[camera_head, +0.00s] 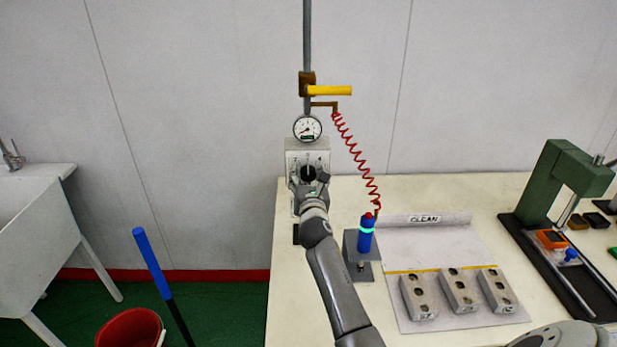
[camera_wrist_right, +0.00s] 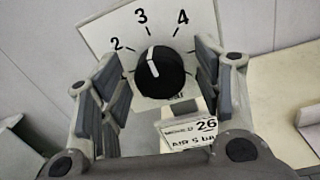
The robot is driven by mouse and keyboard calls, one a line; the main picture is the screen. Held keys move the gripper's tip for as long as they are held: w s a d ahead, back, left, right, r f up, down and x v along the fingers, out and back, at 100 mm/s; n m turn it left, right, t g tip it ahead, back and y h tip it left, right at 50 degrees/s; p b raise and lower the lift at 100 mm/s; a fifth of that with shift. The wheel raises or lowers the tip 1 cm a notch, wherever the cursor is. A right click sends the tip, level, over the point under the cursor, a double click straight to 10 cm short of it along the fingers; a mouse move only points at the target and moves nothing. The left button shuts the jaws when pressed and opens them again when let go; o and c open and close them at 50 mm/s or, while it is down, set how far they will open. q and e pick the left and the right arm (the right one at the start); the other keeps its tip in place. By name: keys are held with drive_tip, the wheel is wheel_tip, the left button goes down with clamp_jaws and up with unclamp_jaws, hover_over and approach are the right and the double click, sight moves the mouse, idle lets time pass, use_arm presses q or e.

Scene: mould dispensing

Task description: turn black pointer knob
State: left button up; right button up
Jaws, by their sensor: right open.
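The black pointer knob (camera_head: 308,172) is on the grey panel of a wall-mounted unit (camera_head: 293,158) below a round gauge (camera_head: 307,128). In the right wrist view the knob (camera_wrist_right: 165,72) is on a white dial plate (camera_wrist_right: 205,22) marked 2, 3 and 4, and its white pointer line is up at about 3. My right gripper (camera_head: 308,187) is at the knob. In the wrist view the gripper (camera_wrist_right: 165,88) is open, with a finger on each side of the knob. Gaps show between knob and fingers. My left gripper is not in view.
A blue dispenser (camera_head: 366,236) with a red coiled hose (camera_head: 356,155) stands close right of my arm. Three metal moulds (camera_head: 459,291) lie on a mat (camera_head: 420,325) marked CLEAN. A green press (camera_head: 558,185) is at right. A yellow handle (camera_head: 330,90) sticks out above the gauge.

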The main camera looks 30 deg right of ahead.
drive_tip(key=c, duration=1)
drive_tip(key=shift+m, duration=0.3)
drive_tip(key=m+b, duration=0.1)
drive_tip(key=m, duration=0.3)
drive_tip(key=shift+f, duration=0.1)
drive_tip(key=m+b, duration=0.2)
drive_tip(key=m, duration=0.2)
drive_tip(key=shift+m, duration=0.3)
drive_tip(key=m+b, duration=0.1)
drive_tip(key=m, duration=0.3)
drive_tip(key=shift+f+m+b, duration=0.1)
drive_tip(key=shift+m+b, duration=0.2)
drive_tip(key=shift+b, duration=0.05)
drive_tip(key=shift+m+h+b, duration=0.4)
drive_tip(key=shift+m+b, duration=0.3)
drive_tip(key=shift+m, duration=1.4)
